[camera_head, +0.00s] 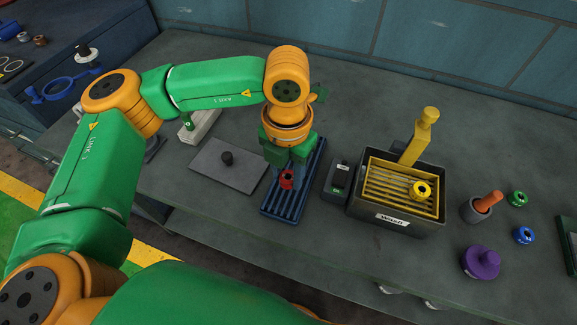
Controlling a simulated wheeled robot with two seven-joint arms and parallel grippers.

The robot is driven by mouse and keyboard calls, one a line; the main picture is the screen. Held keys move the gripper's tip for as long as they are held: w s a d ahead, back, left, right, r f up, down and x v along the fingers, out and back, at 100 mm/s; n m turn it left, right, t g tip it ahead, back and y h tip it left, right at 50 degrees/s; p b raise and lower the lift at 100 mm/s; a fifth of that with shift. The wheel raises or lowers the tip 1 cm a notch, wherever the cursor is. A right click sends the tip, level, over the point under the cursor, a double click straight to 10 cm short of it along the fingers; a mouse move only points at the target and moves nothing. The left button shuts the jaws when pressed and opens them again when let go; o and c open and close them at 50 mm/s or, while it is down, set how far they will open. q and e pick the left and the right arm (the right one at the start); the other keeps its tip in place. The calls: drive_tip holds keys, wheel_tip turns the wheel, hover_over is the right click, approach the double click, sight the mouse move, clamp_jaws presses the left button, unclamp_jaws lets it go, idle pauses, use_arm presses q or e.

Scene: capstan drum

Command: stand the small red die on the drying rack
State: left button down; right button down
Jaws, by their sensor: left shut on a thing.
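The small red die (287,179) is a short red piece with a dark centre. My left gripper (287,170) points down and is shut on it. The drying rack (283,208) is a blue slatted tray lying on the bench, and the gripper and die are over its middle. I cannot tell whether the die touches the slats. The gripper hides part of the rack's far half and part of the die. My right gripper is not in view.
Right of the rack stand a dark device (337,180) and a dark box (398,222) with a yellow basket (385,190) and upright yellow handle. A grey plate (215,172) with a black knob lies left. Further right are a purple piece (481,263) and small rings.

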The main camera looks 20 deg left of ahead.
sight(288, 174)
use_arm(q)
drive_tip(key=f, duration=0.1)
drive_tip(key=f+p, duration=0.1)
drive_tip(key=f, duration=0.1)
drive_tip(key=shift+w+f+p, duration=0.35)
drive_tip(key=shift+f, duration=0.05)
drive_tip(key=shift+a+f, duration=0.1)
drive_tip(key=shift+f+b, duration=0.2)
drive_tip(key=shift+b, duration=0.2)
drive_tip(key=shift+c, duration=2.3)
unclamp_jaws()
drive_tip(key=shift+r, duration=0.1)
drive_tip(key=shift+r, duration=0.1)
